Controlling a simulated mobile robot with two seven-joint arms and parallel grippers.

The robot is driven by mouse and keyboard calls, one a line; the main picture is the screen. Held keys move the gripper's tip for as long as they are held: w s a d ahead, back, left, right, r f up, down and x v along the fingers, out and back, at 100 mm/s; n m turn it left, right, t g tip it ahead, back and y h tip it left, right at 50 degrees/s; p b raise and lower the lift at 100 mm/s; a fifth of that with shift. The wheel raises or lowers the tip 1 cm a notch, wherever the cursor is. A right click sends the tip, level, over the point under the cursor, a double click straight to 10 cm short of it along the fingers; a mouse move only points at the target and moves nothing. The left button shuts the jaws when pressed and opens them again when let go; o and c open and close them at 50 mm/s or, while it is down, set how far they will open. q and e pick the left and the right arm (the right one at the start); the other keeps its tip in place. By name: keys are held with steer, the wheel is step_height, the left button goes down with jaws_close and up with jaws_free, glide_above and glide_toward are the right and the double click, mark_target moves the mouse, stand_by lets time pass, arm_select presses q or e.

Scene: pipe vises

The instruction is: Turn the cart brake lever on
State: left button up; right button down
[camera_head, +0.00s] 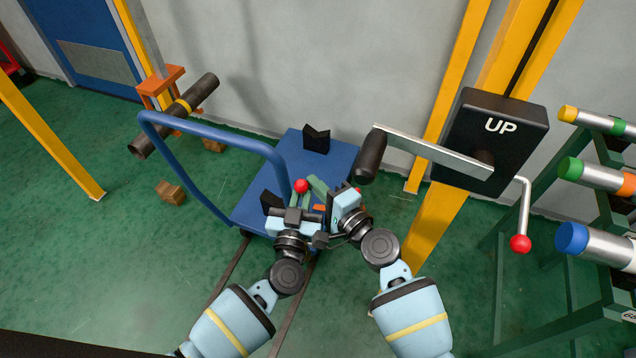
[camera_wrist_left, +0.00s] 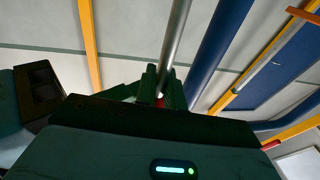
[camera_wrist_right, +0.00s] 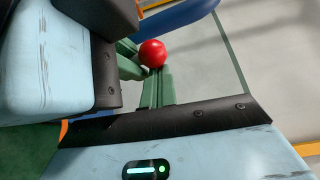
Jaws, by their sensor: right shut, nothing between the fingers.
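The brake lever's red knob (camera_head: 301,186) stands at the near end of the blue cart (camera_head: 262,200). My left gripper (camera_head: 300,199) is at the knob, its green fingers slightly apart. In the left wrist view a bit of red (camera_wrist_left: 160,101) shows between those fingers (camera_wrist_left: 160,88). I cannot tell whether they grip it. My right gripper (camera_head: 319,186) is just right of the knob. In the right wrist view its fingers (camera_wrist_right: 157,88) are together and empty, with the red knob (camera_wrist_right: 153,53) just past their tips.
The cart's blue push handle (camera_head: 215,133) arches on the left. A black UP box (camera_head: 500,125) with a crank handle (camera_head: 371,157) stands on a yellow post at right. A pipe rack (camera_head: 600,190) is further right.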

arm_select(q)
steer(key=o, duration=0.3)
steer(key=shift+d+f, duration=0.1)
steer(key=shift+d, duration=0.1)
arm_select(e)
steer(key=shift+s+a+f, duration=0.1)
steer(key=shift+s+a, duration=0.15)
steer(key=shift+a, duration=0.45)
arm_select(q)
steer(key=shift+d, duration=0.1)
steer(key=shift+s+a+f, duration=0.15)
steer(key=shift+s+a, duration=0.15)
steer(key=shift+s, duration=1)
steer(key=shift+s+a+f, duration=0.2)
steer(key=shift+s+a, duration=0.1)
steer(key=shift+s, duration=1)
steer(key=shift+s+a+f, duration=0.15)
steer(key=shift+s+a, duration=0.15)
steer(key=shift+s, duration=1)
arm_select(e)
steer(key=shift+w+d, duration=0.1)
steer(key=shift+d, duration=0.2)
